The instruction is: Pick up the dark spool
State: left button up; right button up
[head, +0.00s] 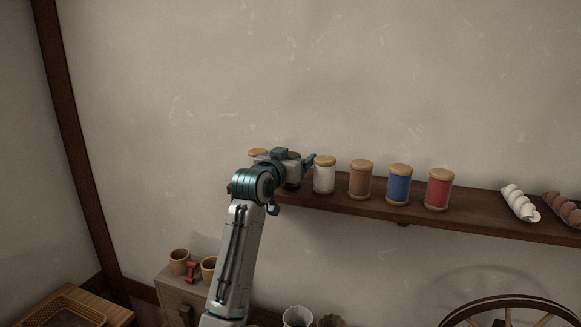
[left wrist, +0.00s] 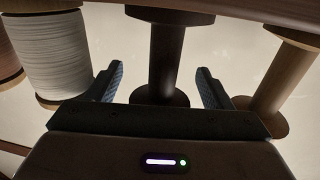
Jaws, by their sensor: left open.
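The dark spool (left wrist: 167,55) stands on the wall shelf. In the left wrist view its dark core is between the two fingers of my left gripper (left wrist: 160,82), with a gap on each side. In the head view my left gripper (head: 291,167) is at the left part of the shelf and hides most of the dark spool. The gripper is open and holds nothing. My right gripper is in neither view.
A white spool (head: 324,176) stands close beside the dark one, and a pale wooden spool (left wrist: 285,75) on its other side. Brown (head: 360,181), blue (head: 399,187) and red (head: 438,190) spools follow along the shelf (head: 470,222). Egg trays (head: 521,205) are farther right.

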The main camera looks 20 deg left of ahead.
pick_arm(q)
jog(key=c, duration=1.1)
jog(key=shift+o, duration=0.2)
